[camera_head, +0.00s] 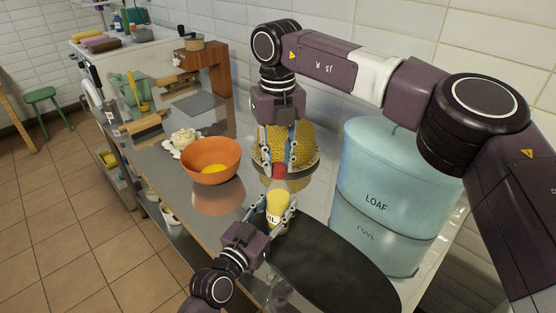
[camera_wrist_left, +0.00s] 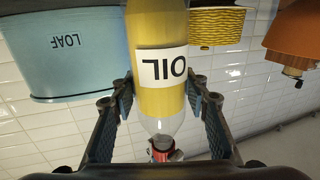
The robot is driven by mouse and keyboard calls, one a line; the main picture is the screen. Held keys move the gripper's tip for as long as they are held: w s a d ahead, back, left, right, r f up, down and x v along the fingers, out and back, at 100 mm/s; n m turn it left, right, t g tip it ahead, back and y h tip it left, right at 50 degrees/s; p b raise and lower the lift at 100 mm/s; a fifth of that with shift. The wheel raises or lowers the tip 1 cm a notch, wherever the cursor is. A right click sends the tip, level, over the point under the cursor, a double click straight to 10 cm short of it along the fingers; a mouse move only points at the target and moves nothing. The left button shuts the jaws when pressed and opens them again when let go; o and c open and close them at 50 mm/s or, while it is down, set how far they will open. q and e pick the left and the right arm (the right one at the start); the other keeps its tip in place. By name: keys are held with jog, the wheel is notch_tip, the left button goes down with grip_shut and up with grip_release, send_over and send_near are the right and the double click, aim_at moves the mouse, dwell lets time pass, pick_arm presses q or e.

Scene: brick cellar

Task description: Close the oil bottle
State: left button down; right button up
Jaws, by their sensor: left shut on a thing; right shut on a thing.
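The oil bottle (camera_head: 277,203) is yellow and stands upright, with a white label reading OIL; it also shows upside down in the left wrist view (camera_wrist_left: 160,85). My left gripper (camera_head: 268,208) is shut around the bottle's body, one finger on each side. The red cap (camera_head: 279,170) is between the fingertips of my right gripper (camera_head: 277,164), which comes down from above and is shut on it. In the left wrist view the cap (camera_wrist_left: 161,143) is in line with the clear neck (camera_wrist_left: 160,124), close to its mouth. I cannot tell whether it is seated.
A yellow woven basket (camera_head: 305,146) is behind my right gripper. An orange bowl (camera_head: 211,165) stands to the left. A blue LOAF bin (camera_head: 385,170) stands to the right. A dark oval board (camera_head: 335,265) lies in front. The counter edge is on the left.

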jog(key=m, duration=1.3)
jog(key=shift+d+m, duration=0.1)
jog(key=shift+m, duration=0.2)
jog(key=m, duration=1.1)
jog(key=shift+m, duration=0.4)
jog(key=m, duration=0.3)
jog(key=shift+s, duration=0.1)
jog(key=o, duration=0.7)
